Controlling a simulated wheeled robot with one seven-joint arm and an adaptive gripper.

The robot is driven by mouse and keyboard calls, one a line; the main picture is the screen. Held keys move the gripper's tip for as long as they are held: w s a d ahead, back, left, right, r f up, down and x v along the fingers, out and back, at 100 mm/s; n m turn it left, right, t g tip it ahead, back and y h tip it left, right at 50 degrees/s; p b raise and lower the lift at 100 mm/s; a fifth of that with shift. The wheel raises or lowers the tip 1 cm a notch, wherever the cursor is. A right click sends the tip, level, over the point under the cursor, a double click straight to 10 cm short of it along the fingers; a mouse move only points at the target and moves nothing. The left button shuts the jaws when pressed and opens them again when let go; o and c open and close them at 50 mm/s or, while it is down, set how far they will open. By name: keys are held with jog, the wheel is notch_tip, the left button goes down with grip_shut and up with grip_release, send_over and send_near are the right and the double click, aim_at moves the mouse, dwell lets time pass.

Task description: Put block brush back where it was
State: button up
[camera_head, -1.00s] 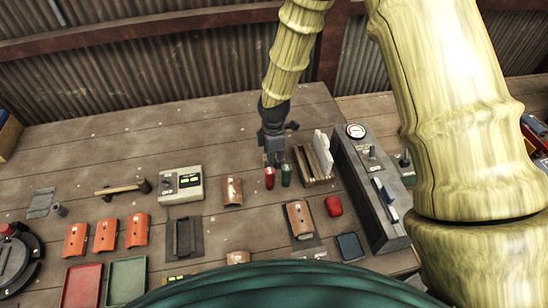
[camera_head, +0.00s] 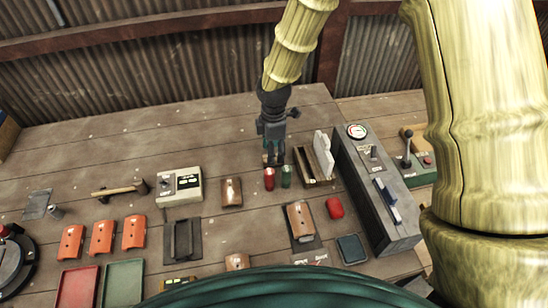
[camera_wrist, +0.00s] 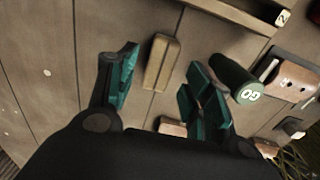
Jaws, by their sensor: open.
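My gripper (camera_head: 273,160) is open, low over the bench behind the red and green cylinders. In the wrist view my gripper's (camera_wrist: 158,72) teal fingers stand apart, with a narrow tan wooden block (camera_wrist: 162,62) showing between them. It looks like the block brush, but bristles cannot be made out. The fingers do not appear to touch it. The green cylinder (camera_wrist: 233,80), marked GO, is close beside the right finger. In the head view the arm's end hides the block or leaves it too small to tell.
A wooden rack (camera_head: 313,172) with a white upright piece stands right of my gripper, against a grey control box (camera_head: 372,190). The red cylinder (camera_head: 269,178) and green cylinder (camera_head: 286,176) are just in front. Bare bench lies left of my gripper.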

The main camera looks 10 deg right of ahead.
notch_tip(320, 180, up, 7)
jog(key=b, duration=0.2)
jog(key=shift+r, duration=0.15)
jog(key=shift+d, duration=0.1)
dwell(0.3)
